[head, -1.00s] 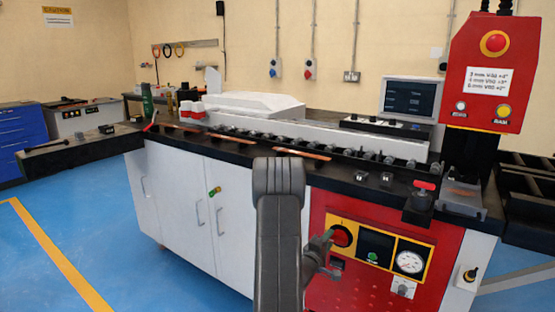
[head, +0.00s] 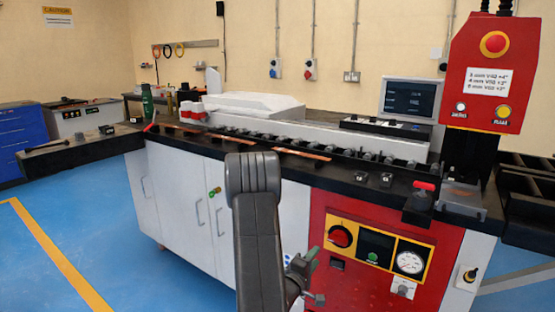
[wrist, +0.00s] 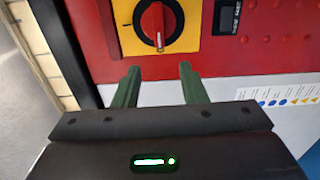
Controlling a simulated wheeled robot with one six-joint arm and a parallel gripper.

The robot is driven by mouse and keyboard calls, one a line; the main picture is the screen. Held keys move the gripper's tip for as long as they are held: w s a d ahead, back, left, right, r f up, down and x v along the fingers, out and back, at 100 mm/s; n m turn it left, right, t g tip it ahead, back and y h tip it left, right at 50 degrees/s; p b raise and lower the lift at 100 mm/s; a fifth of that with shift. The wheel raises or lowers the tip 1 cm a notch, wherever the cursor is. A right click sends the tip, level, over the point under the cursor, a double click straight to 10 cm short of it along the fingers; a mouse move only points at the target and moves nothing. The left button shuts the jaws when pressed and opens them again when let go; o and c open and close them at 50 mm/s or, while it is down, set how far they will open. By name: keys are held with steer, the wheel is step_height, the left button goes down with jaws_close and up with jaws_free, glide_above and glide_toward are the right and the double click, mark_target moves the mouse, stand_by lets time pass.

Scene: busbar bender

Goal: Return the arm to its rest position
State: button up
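My arm (head: 255,215) stands in front of the white and red bending machine, its end bent down to the right. My gripper (head: 312,258) is just below and left of the red rotary switch (head: 341,236) on its yellow plate. In the wrist view my gripper (wrist: 158,72) has its two green fingers apart with nothing between them. The rotary switch (wrist: 158,24) shows beyond the fingertips, apart from them.
The machine's red panel (head: 325,275) with a gauge (head: 409,262) is close to the gripper. Copper bars (head: 301,154) lie on the black bench top (head: 345,175). A red control box (head: 492,70) rises at right. Blue floor (head: 120,270) is clear at left.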

mark_target(329, 240)
steer(key=x, duration=1)
steer(key=shift+w+d, duration=0.15)
steer(key=shift+d, duration=0.1)
steer(key=shift+w+m, duration=0.1)
steer(key=shift+m, duration=0.3)
steer(key=m+b, duration=0.1)
steer(key=m, duration=0.1)
steer(key=r+m+b, duration=0.1)
steer(key=m, duration=0.1)
steer(key=shift+r+m, duration=0.1)
steer(key=shift+m, duration=0.3)
steer(key=shift+r, duration=0.1)
